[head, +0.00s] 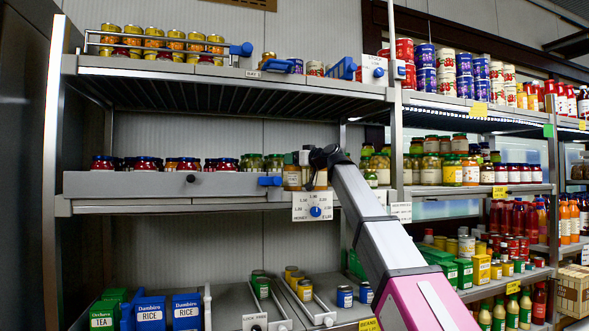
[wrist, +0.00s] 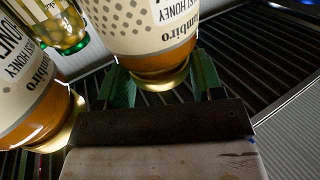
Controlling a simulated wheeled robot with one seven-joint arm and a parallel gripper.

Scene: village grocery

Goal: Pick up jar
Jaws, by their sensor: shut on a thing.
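A honey jar (wrist: 140,35) with a cream dotted label and amber contents is between the two green fingers of my gripper (wrist: 162,78) in the wrist view. My gripper is shut on this jar. A second honey jar (wrist: 30,75) with a similar label is close beside it at the left. In the head view my gripper (head: 314,157) is at the right part of the middle shelf. Small amber honey jars (head: 292,178) show there, partly hidden by my gripper and arm. I cannot tell whether the held jar touches the shelf.
A jar with a green lid (wrist: 62,28) is behind the honey jars. The middle shelf (head: 130,207) has a grey front panel and a white dial sign (head: 313,207) below my gripper. An upright post (head: 397,130) and another stocked shelf are to the right.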

